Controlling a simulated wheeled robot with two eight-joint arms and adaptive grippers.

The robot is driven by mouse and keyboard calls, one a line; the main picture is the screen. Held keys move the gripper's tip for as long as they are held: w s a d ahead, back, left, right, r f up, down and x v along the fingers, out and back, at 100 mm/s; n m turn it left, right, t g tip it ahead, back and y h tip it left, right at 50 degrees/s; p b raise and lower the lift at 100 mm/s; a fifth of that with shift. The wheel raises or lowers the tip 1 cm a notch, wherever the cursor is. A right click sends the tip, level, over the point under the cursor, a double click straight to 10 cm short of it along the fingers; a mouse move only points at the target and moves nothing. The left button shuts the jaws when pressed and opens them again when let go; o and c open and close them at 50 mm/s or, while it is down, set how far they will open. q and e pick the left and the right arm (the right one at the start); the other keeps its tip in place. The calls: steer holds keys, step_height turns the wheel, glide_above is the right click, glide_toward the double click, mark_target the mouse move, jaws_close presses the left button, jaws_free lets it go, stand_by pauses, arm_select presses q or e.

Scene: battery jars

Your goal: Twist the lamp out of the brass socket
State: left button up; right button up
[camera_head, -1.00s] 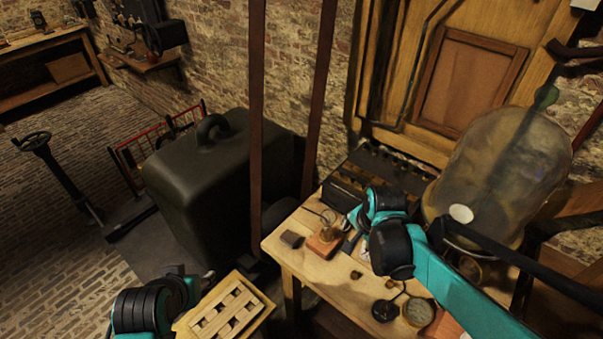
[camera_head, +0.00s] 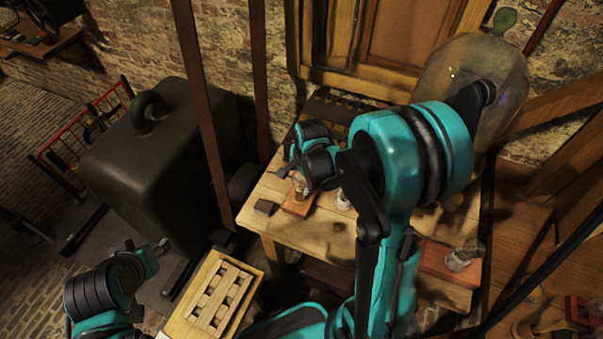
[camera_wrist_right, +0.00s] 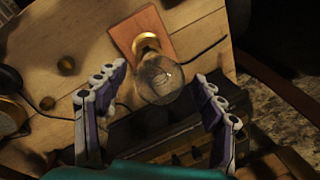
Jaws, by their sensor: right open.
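The clear glass lamp (camera_wrist_right: 160,79) sits in the brass socket (camera_wrist_right: 146,42) on a reddish-brown wooden block (camera_wrist_right: 137,25) on the table. The lamp (camera_head: 300,184) and block (camera_head: 297,207) also show in the head view, partly behind my right gripper (camera_head: 297,172). In the right wrist view my right gripper (camera_wrist_right: 160,76) is open, with one finger on each side of the lamp's glass. Gaps show between the fingers and the glass. My left gripper (camera_head: 158,247) is at the lower left of the head view, away from the lamp; its jaws are too small to read.
The wooden table (camera_head: 275,232) has a small dark block (camera_head: 266,207) left of the lamp. A large glass jar (camera_head: 460,70) stands at the back right. A wooden tray with slats (camera_head: 193,312) is at the lower front. A dark thin cord runs beside the lamp block.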

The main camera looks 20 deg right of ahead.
steer(key=shift+f, duration=0.55)
steer(key=c, duration=1.4)
steer(key=n+b, duration=0.1)
steer(key=n, duration=0.2)
steer(key=shift+y, duration=0.3)
steer(key=n, duration=0.3)
steer(key=shift+w+y, duration=0.1)
steer(key=shift+y, duration=0.2)
steer(key=shift+n, duration=0.4)
steer(key=n+b, duration=0.1)
steer(key=n, duration=0.1)
steer(key=shift+n+g, duration=0.3)
steer(key=n, duration=0.3)
steer(key=shift+a+g+y, duration=0.1)
steer(key=shift+g+y, duration=0.2)
steer(key=shift+y, duration=0.1)
steer(key=shift+n+b, duration=0.3)
steer(key=shift+n, duration=0.1)
